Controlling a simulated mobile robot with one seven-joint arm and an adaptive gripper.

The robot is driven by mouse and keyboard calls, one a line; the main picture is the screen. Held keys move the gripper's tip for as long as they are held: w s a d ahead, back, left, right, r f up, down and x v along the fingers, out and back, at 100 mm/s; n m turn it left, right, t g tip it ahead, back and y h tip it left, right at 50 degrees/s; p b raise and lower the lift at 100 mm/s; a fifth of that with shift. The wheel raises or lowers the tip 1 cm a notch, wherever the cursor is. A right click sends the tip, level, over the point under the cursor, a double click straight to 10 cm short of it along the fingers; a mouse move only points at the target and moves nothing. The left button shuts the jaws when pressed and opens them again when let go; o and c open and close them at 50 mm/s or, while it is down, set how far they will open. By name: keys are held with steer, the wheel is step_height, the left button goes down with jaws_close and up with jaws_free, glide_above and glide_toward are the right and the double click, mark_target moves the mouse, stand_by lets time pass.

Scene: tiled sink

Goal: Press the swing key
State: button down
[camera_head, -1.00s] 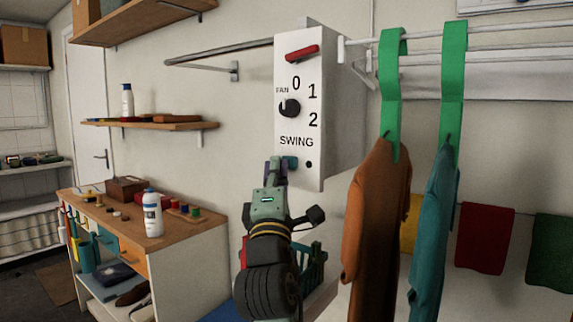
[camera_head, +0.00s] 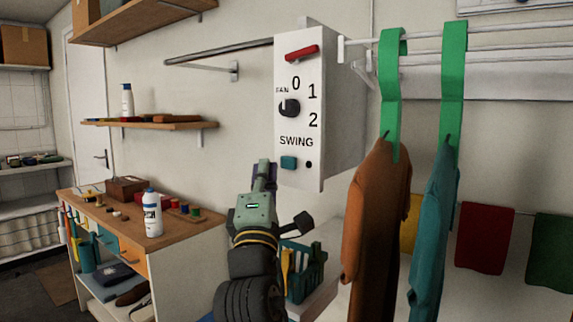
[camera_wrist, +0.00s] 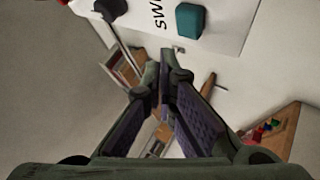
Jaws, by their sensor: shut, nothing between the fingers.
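The teal swing key (camera_head: 288,163) sits under the word SWING on the front of the white control box (camera_head: 318,130). It also shows as a teal block in the wrist view (camera_wrist: 189,20), at the top and right of my fingers. My gripper (camera_head: 262,166) is shut and empty. In the head view its fingertips are left of the key and slightly below it, and they look apart from it.
A black fan knob (camera_head: 290,107), a red lever (camera_head: 302,52) and a small dark dot (camera_head: 308,164) are on the same panel. Orange (camera_head: 375,215) and teal (camera_head: 433,225) garments hang close at the right. A wooden shelf (camera_head: 150,125) is on the wall at the left.

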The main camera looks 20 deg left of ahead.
steer(key=s, duration=0.1)
steer(key=s+a, duration=0.1)
steer(key=s, duration=0.2)
steer(key=shift+s+a, duration=0.15)
steer(key=shift+a, duration=0.15)
